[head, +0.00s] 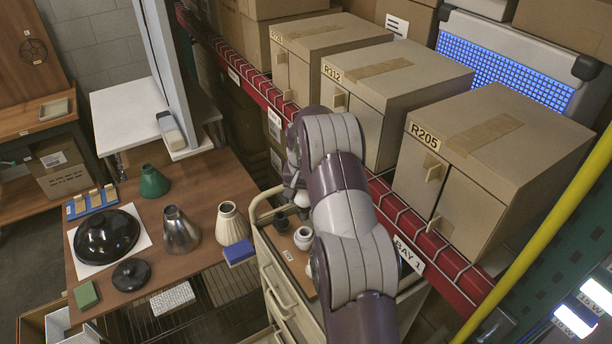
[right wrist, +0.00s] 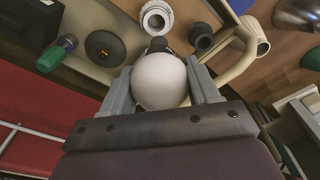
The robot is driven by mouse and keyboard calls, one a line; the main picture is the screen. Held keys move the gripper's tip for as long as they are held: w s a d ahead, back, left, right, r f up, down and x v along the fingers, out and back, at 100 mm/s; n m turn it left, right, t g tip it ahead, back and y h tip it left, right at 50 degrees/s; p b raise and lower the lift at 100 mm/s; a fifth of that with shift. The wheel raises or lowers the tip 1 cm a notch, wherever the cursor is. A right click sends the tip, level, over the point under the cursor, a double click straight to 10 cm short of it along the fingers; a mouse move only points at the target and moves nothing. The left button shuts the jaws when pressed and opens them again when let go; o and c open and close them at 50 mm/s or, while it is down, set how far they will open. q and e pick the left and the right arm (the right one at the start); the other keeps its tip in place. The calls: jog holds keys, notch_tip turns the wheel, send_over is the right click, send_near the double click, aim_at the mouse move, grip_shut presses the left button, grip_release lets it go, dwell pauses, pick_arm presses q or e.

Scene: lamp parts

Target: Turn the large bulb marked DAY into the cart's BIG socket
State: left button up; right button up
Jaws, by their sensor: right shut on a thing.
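My right gripper (right wrist: 159,70) is shut on a large round white bulb (right wrist: 160,82), with one finger on each side of it. No DAY marking shows on the visible side. A dark part shows at the bulb's far end; I cannot tell whether it is the bulb's base or a socket. In the right wrist view, a white ring-shaped socket (right wrist: 156,18) and a dark socket (right wrist: 200,37) lie beyond the bulb. In the head view, the white socket (head: 303,238) stands on the cart (head: 276,262), and my right arm hides most of the gripper and the bulb. My left gripper is out of view.
A dark disc (right wrist: 105,48) and a green-handled item (right wrist: 57,54) lie near the bulb. A brown table (head: 206,178) left of the cart holds a black dome (head: 106,233) and several cone shades. A red-edged shelf with boxes (head: 490,150) flanks the cart's right.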

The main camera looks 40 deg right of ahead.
aim_at(304, 212)
jog(key=shift+w+d+f, duration=0.1)
jog(key=shift+w+d, duration=0.15)
jog(key=shift+d, duration=0.1)
jog(key=s+a+b, duration=0.1)
jog(key=s+a, duration=0.1)
jog(key=shift+s+a+b, duration=0.2)
jog(key=shift+s+b, duration=0.1)
jog(key=shift+b, duration=0.05)
jog(key=f, duration=0.1)
jog(key=f+b, duration=0.1)
jog(key=w+d+f, duration=0.1)
jog(key=shift+f+b, duration=0.3)
jog(key=shift+w+d+f, duration=0.2)
jog(key=shift+w+f, duration=0.05)
jog(key=shift+w, duration=0.05)
jog(key=shift+s+a+r, duration=0.5)
jog(key=shift+s, duration=0.05)
jog(key=shift+w+d+f, duration=0.3)
jog(key=shift+w+d, duration=0.1)
jog(key=shift+w, duration=0.05)
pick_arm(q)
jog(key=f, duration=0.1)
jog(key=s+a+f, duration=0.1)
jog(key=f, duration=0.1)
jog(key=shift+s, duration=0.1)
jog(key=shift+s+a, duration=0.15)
pick_arm(e)
jog(key=shift+s+a+r, duration=0.15)
